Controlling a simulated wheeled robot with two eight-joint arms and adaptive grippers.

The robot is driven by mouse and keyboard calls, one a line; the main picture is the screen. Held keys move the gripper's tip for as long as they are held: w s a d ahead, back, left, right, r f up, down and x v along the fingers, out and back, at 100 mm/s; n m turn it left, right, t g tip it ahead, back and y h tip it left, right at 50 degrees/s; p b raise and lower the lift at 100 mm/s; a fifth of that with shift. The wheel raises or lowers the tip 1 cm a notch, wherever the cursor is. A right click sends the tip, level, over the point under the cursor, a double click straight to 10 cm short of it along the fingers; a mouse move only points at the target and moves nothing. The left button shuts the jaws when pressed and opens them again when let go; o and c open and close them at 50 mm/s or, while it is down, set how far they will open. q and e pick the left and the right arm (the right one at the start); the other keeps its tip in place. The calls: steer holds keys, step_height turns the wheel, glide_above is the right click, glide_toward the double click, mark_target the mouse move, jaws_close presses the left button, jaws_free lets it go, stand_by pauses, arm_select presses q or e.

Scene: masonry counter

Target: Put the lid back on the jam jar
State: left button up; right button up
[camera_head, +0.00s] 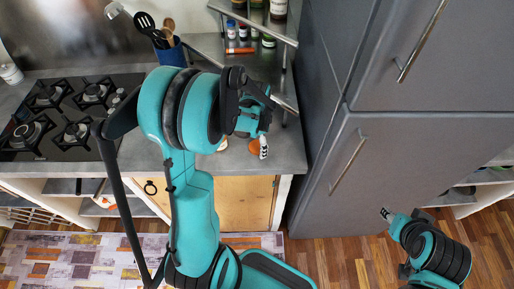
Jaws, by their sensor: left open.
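My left gripper (262,145) is open and points down over the grey counter, near its front edge. A small orange-brown round thing (254,147), possibly the jam jar or its lid, sits right beside its fingertips and is partly covered by them. Another small pale and orange thing (222,145) shows just past the edge of my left arm, which hides most of it. I cannot tell which of the two is the jar and which the lid. My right gripper (386,214) hangs low at the right, over the floor and away from the counter; its finger opening is not clear.
A black gas hob (62,120) lies on the left. A blue utensil holder (171,55) stands at the back. A metal shelf (262,28) with small jars and bottles stands behind the gripper. The tall grey fridge (400,150) bounds the counter on the right.

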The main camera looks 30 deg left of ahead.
mark_target(257, 146)
stand_by(0.3)
arm_select(q)
steer(key=c, duration=0.8)
step_height(257, 146, up, 10)
steer(key=p, duration=0.3)
